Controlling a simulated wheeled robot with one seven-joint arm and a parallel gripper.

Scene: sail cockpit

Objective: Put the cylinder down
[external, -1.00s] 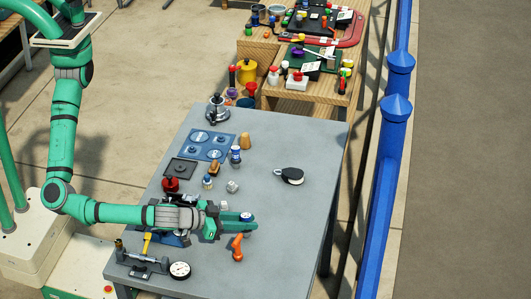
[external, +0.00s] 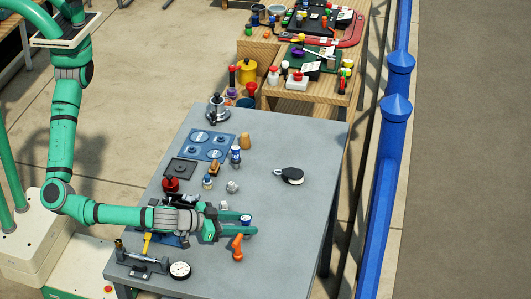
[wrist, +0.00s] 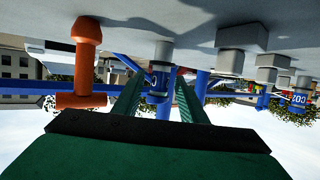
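A small blue and grey cylinder (external: 246,219) stands upright on the grey table (external: 275,225) near its front right part. In the wrist view, which is upside down, the cylinder (wrist: 160,72) touches the table surface at the top of the picture. My gripper (external: 243,222) is low over the table with its two green fingers on either side of the cylinder. The wrist view shows my gripper (wrist: 160,88) open, with a narrow gap between each finger and the cylinder.
An orange hammer-shaped piece (external: 237,247) stands close beside the fingers. A round dial (external: 180,270) and a grey fixture (external: 143,262) lie at the front left. Several small parts, including a grey block (external: 232,186), stand behind. The table's right side is clear around a black-and-white pulley (external: 290,176).

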